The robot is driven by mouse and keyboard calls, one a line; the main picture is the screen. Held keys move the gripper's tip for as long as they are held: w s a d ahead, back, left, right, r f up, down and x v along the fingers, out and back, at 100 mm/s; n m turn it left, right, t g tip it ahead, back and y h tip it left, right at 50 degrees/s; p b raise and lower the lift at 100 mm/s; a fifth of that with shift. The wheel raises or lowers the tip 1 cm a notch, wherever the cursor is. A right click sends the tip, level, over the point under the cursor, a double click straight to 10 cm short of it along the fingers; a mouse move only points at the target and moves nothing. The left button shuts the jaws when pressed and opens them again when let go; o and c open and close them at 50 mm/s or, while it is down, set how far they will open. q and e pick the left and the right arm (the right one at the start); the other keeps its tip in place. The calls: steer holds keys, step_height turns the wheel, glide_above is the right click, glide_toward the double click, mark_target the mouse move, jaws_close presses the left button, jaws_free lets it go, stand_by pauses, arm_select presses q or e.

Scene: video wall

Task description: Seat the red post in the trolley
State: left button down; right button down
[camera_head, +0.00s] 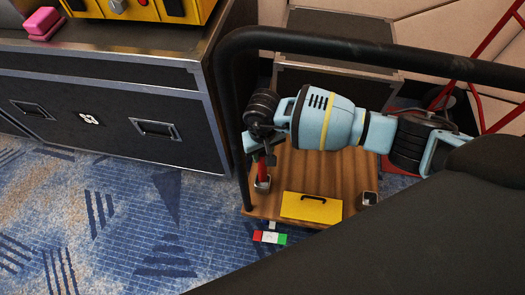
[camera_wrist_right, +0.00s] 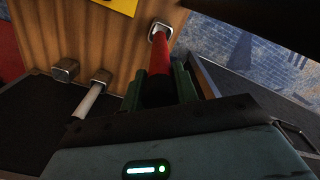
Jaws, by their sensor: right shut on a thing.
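The red post (camera_head: 262,172) stands roughly upright at the left side of the trolley's wooden deck (camera_head: 310,168). My right gripper (camera_head: 261,148) is shut on it from above. In the right wrist view the red post (camera_wrist_right: 160,60) runs between the fingers (camera_wrist_right: 160,86), and its far end meets the mouth of a metal corner socket (camera_wrist_right: 159,31). I cannot tell how deep it sits. Another socket (camera_head: 369,198) is at the deck's front right. The wrist view also shows a socket (camera_wrist_right: 66,70) and a white post (camera_wrist_right: 88,102) at another socket. My left gripper is out of view.
A yellow case (camera_head: 311,207) lies on the deck. The trolley's black rail (camera_head: 330,45) arches over my right arm. A black flight case (camera_head: 110,105) stands at left. Small red, white and green blocks (camera_head: 270,237) lie on the carpet. A red frame (camera_head: 480,85) is at right.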

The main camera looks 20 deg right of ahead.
mark_target(262, 165)
stand_by(0.5)
steer(key=shift+f+b, duration=2.15)
steer(key=shift+f, duration=1.05)
steer(key=shift+f+b, duration=0.35)
steer(key=shift+f, duration=0.1)
steer(key=c, duration=0.5)
jaws_free()
steer(key=shift+r+p, duration=2.25)
steer(key=shift+r, duration=1.8)
